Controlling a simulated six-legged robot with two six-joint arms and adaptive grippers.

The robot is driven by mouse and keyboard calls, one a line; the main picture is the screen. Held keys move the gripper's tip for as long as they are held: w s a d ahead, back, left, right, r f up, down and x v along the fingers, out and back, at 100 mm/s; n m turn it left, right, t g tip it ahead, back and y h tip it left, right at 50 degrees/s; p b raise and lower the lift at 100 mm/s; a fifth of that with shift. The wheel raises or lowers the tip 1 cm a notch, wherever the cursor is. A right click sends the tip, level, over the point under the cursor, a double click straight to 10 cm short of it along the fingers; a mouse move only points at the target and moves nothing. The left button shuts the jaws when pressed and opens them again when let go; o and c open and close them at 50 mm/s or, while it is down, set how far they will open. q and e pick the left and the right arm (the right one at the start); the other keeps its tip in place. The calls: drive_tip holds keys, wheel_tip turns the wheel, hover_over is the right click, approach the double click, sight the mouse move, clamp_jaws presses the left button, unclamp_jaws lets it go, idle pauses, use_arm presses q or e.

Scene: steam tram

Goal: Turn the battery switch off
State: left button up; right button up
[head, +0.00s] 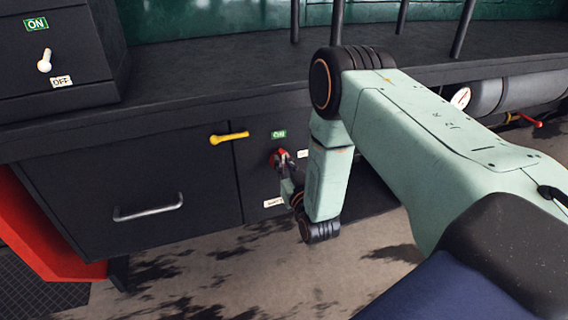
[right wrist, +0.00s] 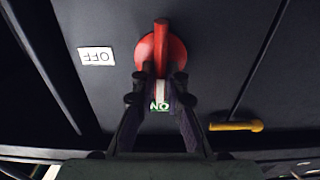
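The battery switch, a red rotary switch (head: 279,157) on the dark cabinet front, has a bar handle. A green ON label (head: 278,134) is above it. In the right wrist view, which is upside down, the switch (right wrist: 174,47) has its handle in line with the ON label (right wrist: 160,106); the OFF label (right wrist: 97,56) is off to one side. My right gripper (head: 289,178) is at the switch. In the right wrist view its fingertips (right wrist: 159,82) stand on either side of the handle's pale-tipped end, seemingly with small gaps. My left gripper is out of view.
A yellow handle (head: 229,138) sticks out just left of the switch. A drawer with a metal pull (head: 148,207) is further left. A box with a white-knobbed lever (head: 44,61) stands on the dark ledge (head: 200,85). A gauge (head: 460,98) is at right.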

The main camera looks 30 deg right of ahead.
clamp_jaws()
drive_tip(key=shift+m, duration=0.4)
drive_tip(key=m+b, duration=0.1)
drive_tip(key=m, duration=0.4)
drive_tip(key=f+m+b, duration=0.1)
drive_tip(key=m, duration=0.5)
drive_tip(key=d+m+b, duration=0.1)
drive_tip(key=m+b, duration=0.1)
drive_tip(key=m, duration=0.4)
drive_tip(key=shift+s+d+f, duration=0.1)
drive_tip(key=shift+s+f, duration=0.1)
drive_tip(key=shift+m, duration=0.3)
drive_tip(key=o, duration=0.6)
unclamp_jaws()
